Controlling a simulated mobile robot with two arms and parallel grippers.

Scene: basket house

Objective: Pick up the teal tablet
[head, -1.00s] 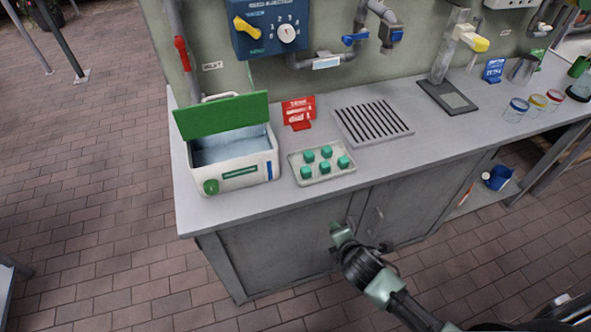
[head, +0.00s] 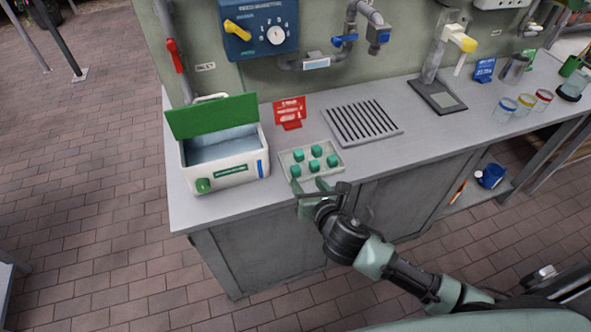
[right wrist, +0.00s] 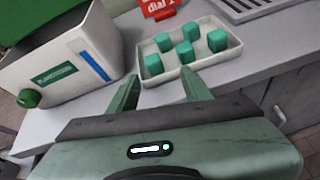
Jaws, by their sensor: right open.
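Several teal tablets (head: 316,151), shaped like small cubes, sit apart in a shallow pale tray (head: 340,164) on the counter. In the right wrist view the teal tablets (right wrist: 186,52) lie just beyond my fingertips, and the tray (right wrist: 150,82) shows its near edge. My right gripper (head: 308,184) is at the tray's near edge, open and empty. Its two fingers (right wrist: 160,85) point toward the tray in the right wrist view. It appears not to touch any tablet. My left gripper is not in view.
A white box (head: 228,172) with a raised green lid stands left of the tray. A red sign (head: 289,112) and a slotted drain plate (head: 362,123) are behind it. Pipes and a blue dial panel (head: 262,30) are on the wall.

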